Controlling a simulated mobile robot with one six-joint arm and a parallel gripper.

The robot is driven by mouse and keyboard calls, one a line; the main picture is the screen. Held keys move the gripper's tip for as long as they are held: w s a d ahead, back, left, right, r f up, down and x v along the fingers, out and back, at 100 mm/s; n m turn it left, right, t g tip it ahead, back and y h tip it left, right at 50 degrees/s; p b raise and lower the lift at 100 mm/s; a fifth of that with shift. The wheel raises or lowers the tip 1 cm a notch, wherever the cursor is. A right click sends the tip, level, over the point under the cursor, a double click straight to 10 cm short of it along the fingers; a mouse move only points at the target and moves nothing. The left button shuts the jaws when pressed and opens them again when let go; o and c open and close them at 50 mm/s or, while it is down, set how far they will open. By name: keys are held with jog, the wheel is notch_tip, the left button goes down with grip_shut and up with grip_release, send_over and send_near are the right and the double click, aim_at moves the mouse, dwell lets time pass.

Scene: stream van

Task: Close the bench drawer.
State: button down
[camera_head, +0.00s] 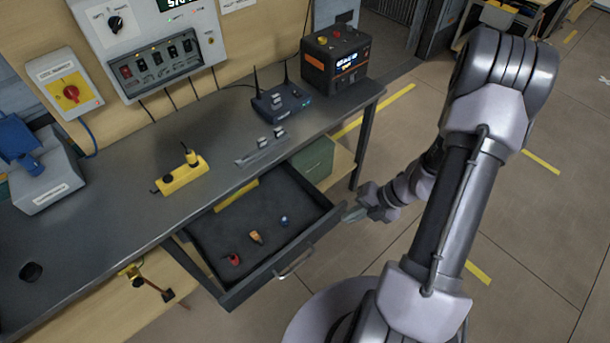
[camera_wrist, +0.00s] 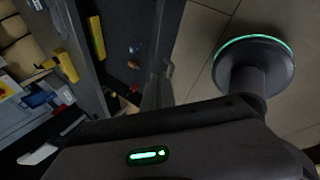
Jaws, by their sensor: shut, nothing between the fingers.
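The bench drawer (camera_head: 240,293) is pulled out from under the dark workbench (camera_head: 120,200), its dark tray open to view. A red item (camera_head: 233,259), an orange item (camera_head: 256,237) and a blue item (camera_head: 284,220) lie inside it. Its front panel carries a metal handle (camera_head: 296,264). My gripper (camera_head: 353,214) is shut and empty, close to the right end of the drawer front. I cannot tell whether it touches the front. In the wrist view the open drawer (camera_wrist: 122,45) shows at upper centre, and the fingertips are hard to make out.

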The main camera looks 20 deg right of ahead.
jog(key=s+f+m, duration=0.4)
jog(key=f+m, duration=0.3)
jog(key=b, duration=0.5)
send_near(314, 240)
jog(key=shift+t, duration=0.3)
jog(key=x, duration=0.5)
jog(key=shift+s+f, duration=0.1)
jog(key=shift+s, duration=0.25)
